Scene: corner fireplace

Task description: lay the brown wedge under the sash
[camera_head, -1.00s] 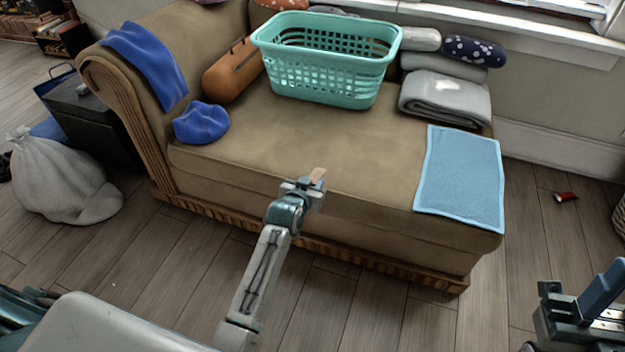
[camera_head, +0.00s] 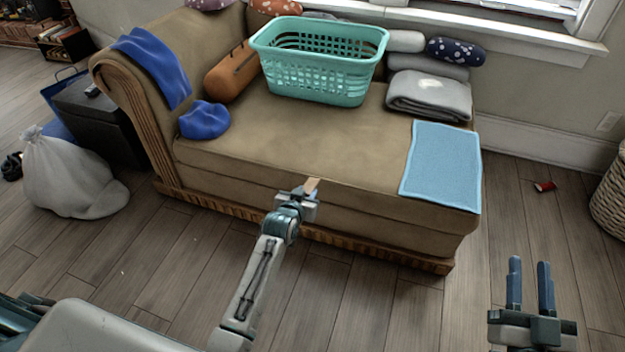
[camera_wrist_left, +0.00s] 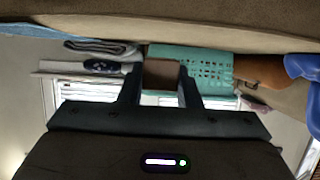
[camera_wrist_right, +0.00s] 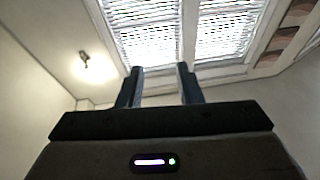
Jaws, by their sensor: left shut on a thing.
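My left gripper (camera_head: 309,192) is shut on the brown wedge (camera_head: 312,184), a small tan piece sticking up from its fingertips, in front of the sofa's front edge. The wedge also shows between the fingers in the left wrist view (camera_wrist_left: 161,74). The white-framed window with its sash (camera_head: 530,8) is at the top right of the head view, cut off by the picture edge. Whether the sash is raised I cannot tell. My right gripper (camera_head: 530,275) is open and empty, fingers pointing up, at the lower right. Blinded windows (camera_wrist_right: 180,30) show in the right wrist view.
The brown sofa (camera_head: 300,150) stands between me and the window wall. On it are a teal basket (camera_head: 318,90), folded grey cloths (camera_head: 430,95) and a blue towel (camera_head: 440,165). A wicker basket (camera_head: 610,195) and a red can (camera_head: 544,186) are on the right.

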